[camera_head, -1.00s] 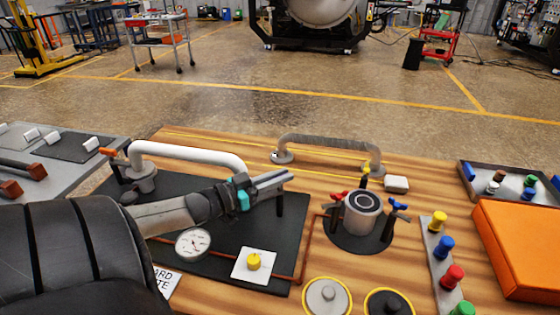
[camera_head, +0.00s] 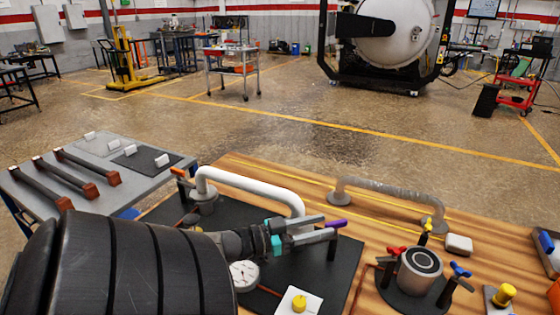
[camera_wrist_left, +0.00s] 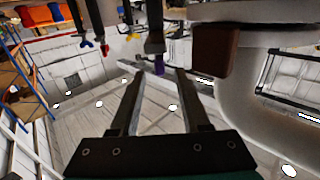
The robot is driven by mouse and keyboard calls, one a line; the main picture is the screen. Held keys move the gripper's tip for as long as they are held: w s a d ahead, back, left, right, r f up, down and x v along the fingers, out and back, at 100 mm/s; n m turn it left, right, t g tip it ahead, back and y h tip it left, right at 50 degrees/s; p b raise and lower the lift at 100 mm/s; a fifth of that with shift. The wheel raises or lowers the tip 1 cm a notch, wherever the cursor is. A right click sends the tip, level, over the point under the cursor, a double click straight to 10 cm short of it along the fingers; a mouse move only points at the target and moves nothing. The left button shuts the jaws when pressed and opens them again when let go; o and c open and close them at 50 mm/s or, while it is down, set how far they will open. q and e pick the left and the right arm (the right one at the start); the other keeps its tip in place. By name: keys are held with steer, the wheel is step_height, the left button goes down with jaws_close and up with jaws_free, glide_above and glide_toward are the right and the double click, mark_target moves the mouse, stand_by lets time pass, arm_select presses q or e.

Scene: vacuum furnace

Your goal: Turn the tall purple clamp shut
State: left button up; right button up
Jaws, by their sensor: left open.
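The tall purple clamp is a black post (camera_head: 332,248) with a short purple handle (camera_head: 338,223) on top, at the right end of the white curved pipe (camera_head: 250,188). My left gripper (camera_head: 327,225) reaches in from the left with open fingers at the handle's height. In the left wrist view, the purple handle (camera_wrist_left: 158,67) shows between the spread fingertips (camera_wrist_left: 157,72), with a gap on each side. Part of the handle is hidden by the fingers in the head view. I cannot tell whether a finger touches it. My right gripper is out of view.
A pressure gauge (camera_head: 245,275) and a yellow button (camera_head: 299,303) are near my left arm. To the right stand a round metal chamber (camera_head: 419,270) with red and blue clamps, and a grey pipe (camera_head: 385,190). A grey side table (camera_head: 60,178) is at left.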

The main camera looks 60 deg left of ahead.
arm_select(q)
steer(key=p+v, duration=0.2)
steer(key=v, duration=0.8)
